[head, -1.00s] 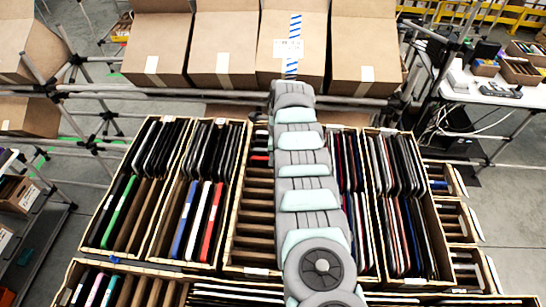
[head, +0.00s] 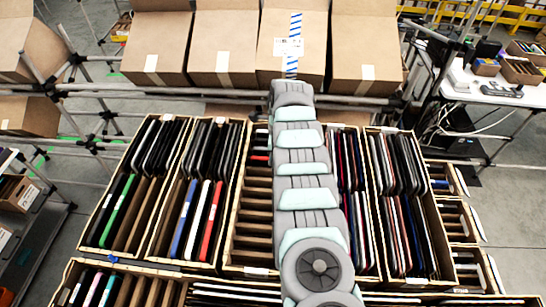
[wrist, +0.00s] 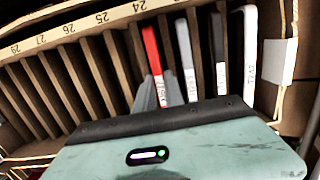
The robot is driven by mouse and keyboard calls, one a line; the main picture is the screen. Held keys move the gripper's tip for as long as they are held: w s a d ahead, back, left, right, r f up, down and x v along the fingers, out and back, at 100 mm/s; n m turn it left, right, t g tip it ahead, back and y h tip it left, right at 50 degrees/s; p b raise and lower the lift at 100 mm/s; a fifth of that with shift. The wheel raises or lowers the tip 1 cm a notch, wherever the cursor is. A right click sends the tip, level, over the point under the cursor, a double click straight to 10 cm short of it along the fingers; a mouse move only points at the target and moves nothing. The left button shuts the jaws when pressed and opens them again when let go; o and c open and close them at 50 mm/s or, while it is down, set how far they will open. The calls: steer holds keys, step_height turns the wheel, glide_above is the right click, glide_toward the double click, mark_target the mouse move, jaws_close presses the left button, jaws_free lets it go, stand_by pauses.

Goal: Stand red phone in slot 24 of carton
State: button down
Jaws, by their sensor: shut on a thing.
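The red phone (wrist: 155,62) shows in the wrist view, on edge between two brown dividers, just below the printed number 24 (wrist: 138,6). A white label is on its near part. My gripper (wrist: 154,93) is shut on its near end; the grey fingers cover part of it. I cannot tell how deep the phone sits or whether it touches the slot bottom. The carton (wrist: 85,22) has a numbered rim, with 25 and higher numbers to the left.
White and dark devices (wrist: 186,55) stand in slots right of the red phone. Slots on the left are empty. Neighbouring cartons (head: 152,259) hold several upright devices. Large cardboard boxes (head: 224,50) stand behind on a rail. A white table (head: 495,92) is at the right.

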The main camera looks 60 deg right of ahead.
steer(key=c, duration=1.3)
jaws_free()
steer(key=shift+c, duration=0.2)
step_height(320, 180, up, 11)
steer(key=s+b, duration=0.1)
steer(key=shift+s+d+f, duration=0.15)
steer(key=shift+d, duration=0.05)
step_height(320, 180, up, 7)
steer(key=p, duration=0.2)
steer(key=shift+p, duration=0.35)
